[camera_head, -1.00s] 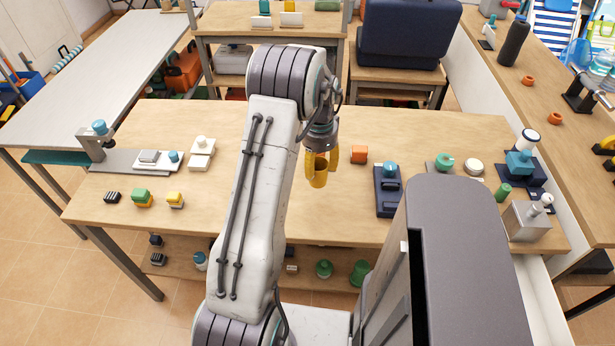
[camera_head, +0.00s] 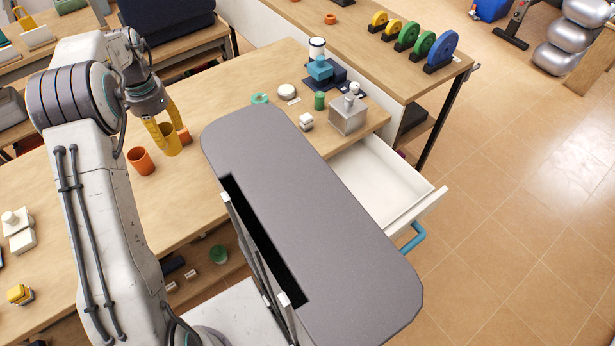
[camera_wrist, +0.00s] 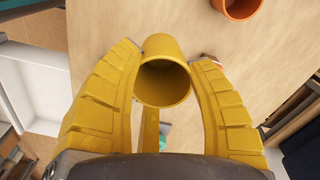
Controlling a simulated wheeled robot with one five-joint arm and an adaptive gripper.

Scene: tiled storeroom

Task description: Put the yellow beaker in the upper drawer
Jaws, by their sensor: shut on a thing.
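The yellow beaker (camera_head: 171,143) is held upright between the yellow fingers of my gripper (camera_head: 163,132), over the workbench. In the wrist view the open-topped beaker (camera_wrist: 164,70) sits between the two fingers of my gripper (camera_wrist: 168,85). A white drawer (camera_head: 412,211) is pulled out at the bench's right end, with a blue handle (camera_head: 413,238). Its visible inside is empty. My grey body hides its left part. Whether another drawer lies below cannot be seen.
A grey box-like device (camera_head: 348,115) stands near the drawer. Tiled floor (camera_head: 500,200) is clear at right.

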